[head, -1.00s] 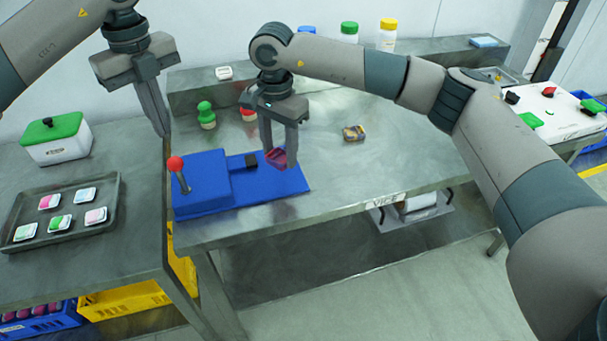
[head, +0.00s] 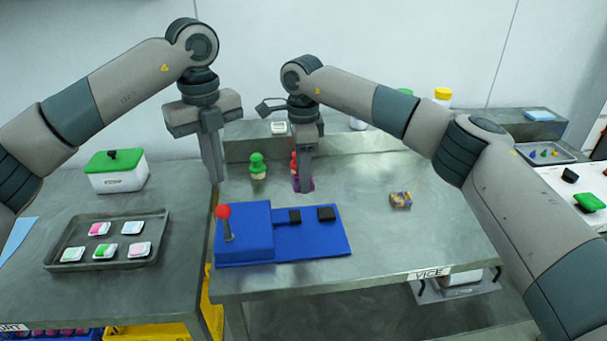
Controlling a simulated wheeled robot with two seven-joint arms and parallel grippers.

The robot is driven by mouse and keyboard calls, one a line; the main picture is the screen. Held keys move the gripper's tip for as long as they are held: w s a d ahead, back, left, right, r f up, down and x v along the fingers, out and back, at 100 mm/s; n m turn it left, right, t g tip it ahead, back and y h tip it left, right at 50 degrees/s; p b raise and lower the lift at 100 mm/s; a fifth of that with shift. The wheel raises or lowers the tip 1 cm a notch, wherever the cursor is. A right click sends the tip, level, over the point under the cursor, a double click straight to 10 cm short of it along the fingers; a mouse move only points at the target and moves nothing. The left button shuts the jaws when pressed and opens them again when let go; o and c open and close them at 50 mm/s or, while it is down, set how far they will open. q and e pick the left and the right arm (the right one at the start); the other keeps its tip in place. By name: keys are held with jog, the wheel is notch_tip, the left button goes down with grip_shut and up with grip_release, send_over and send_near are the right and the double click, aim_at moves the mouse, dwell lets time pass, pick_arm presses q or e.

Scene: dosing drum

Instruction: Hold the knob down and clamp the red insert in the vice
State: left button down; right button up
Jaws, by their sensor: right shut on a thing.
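The blue vice (head: 245,240) stands on the steel table, with a red ball knob (head: 223,211) on a lever at its left. Its two black jaws (head: 295,216) (head: 326,213) stand apart with an empty gap between them. My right gripper (head: 304,184) is shut on the red insert (head: 306,187), which looks magenta and is mostly hidden by the fingers. It holds the insert behind the vice jaws in the picture; its height above the table is unclear. My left gripper (head: 216,180) has its fingers together, empty, above and behind the knob.
A green-topped piece (head: 257,165) stands behind the vice; a red one (head: 293,160) is partly hidden by my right gripper. A small patterned block (head: 400,201) lies to the right. A tray (head: 75,256) with several packets and a green-lidded box (head: 117,172) are on the left table.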

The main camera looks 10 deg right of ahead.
jog(key=shift+f, duration=0.1)
jog(key=shift+f, duration=4.25)
pick_arm(q)
jog(key=shift+f, duration=0.1)
jog(key=shift+f, duration=1)
jog(key=shift+f, duration=0.15)
jog(key=shift+f, duration=0.95)
